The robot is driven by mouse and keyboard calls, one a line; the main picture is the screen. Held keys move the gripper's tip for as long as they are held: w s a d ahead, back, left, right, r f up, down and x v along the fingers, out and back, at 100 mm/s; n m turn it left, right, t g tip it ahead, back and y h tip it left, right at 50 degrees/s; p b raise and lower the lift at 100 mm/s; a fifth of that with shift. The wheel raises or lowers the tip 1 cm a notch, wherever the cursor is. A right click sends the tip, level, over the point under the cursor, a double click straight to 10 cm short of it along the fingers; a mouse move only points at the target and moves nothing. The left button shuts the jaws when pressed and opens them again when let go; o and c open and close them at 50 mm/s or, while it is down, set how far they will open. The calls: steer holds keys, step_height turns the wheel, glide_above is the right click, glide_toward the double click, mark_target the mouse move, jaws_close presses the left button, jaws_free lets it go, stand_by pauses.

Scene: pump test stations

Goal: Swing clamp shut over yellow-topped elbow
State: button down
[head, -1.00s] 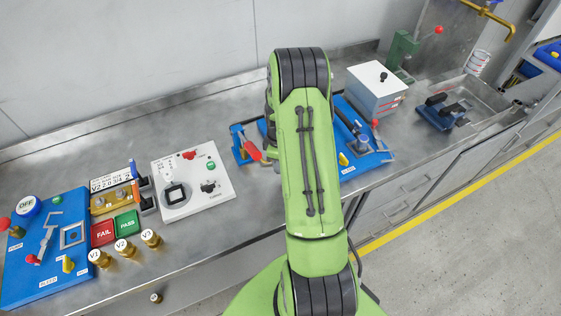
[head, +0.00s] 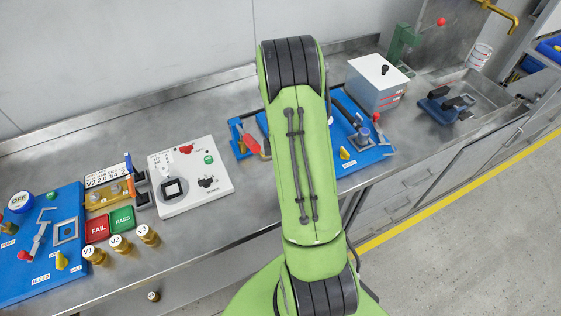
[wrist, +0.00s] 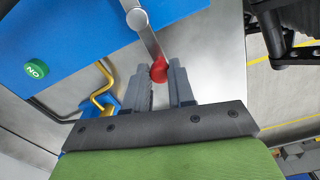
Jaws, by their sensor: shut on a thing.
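In the wrist view, my gripper (wrist: 163,78) has its two grey fingers around the red ball knob (wrist: 159,69) of a grey lever (wrist: 148,38). The lever pivots on a round grey hub over a blue plate. I cannot tell whether anything lies over the elbow. In the head view my green arm hides the gripper and the lever's knob. A red handle (head: 249,143) shows just left of the arm.
A green button (wrist: 36,69) sits on the blue plate (wrist: 70,30). In the head view a white panel (head: 215,172), a blue board (head: 40,260) and brass fittings (head: 120,245) lie left. A grey box (head: 376,82) stands right of the arm.

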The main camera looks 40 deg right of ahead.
steer(key=c, duration=1)
jaws_free()
steer(key=shift+o, duration=0.2)
step_height(320, 180, up, 16)
steer(key=p, duration=0.1)
steer(key=shift+f+p, duration=0.15)
steer(key=shift+p, duration=0.15)
